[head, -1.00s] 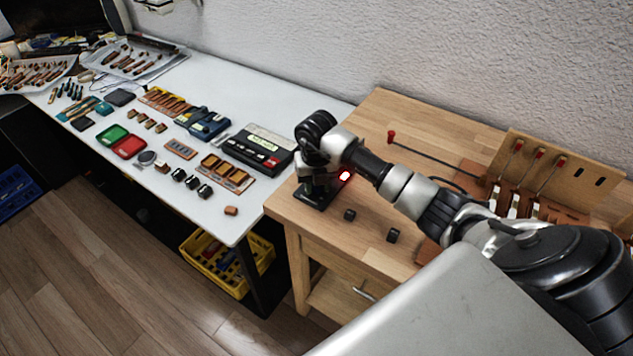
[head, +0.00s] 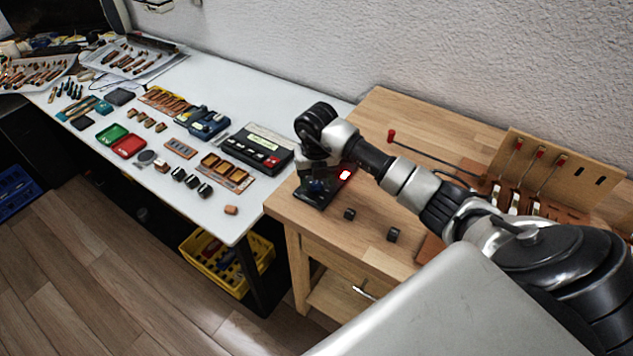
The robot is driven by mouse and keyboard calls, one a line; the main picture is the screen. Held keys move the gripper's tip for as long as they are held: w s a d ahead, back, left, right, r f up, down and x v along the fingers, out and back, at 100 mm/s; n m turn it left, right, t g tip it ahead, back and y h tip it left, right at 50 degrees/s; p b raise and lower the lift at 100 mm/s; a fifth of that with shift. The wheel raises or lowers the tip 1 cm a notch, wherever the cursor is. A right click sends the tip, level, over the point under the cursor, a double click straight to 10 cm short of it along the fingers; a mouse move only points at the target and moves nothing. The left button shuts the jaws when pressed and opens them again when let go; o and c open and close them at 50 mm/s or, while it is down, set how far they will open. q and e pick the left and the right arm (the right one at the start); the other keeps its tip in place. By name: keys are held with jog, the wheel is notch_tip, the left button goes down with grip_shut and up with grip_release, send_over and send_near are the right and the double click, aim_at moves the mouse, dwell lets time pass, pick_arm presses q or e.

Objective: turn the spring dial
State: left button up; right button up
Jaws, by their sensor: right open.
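A small black device (head: 332,193) lies at the left end of the wooden bench, with a lit red spot (head: 345,175) near its back right corner. A small dark bluish round part (head: 316,186), perhaps the spring dial, shows on its top. My right gripper (head: 308,174) is open, just above the left side of the device, its wrist bent down. The wrist hides part of the device, and I cannot tell whether the fingers touch the dial. My left gripper is out of view.
Two small black blocks (head: 349,214) (head: 393,235) sit on the wooden bench (head: 420,130) in front of the device. A red-tipped rod (head: 391,136) and a wooden key rack (head: 565,175) stand behind my arm. A white table (head: 225,95) with trays and parts adjoins on the left.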

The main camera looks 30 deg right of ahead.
aim_at(316, 184)
notch_tip(316, 184, up, 9)
jog(key=b, duration=0.1)
jog(key=shift+r, duration=0.15)
dwell(0.7)
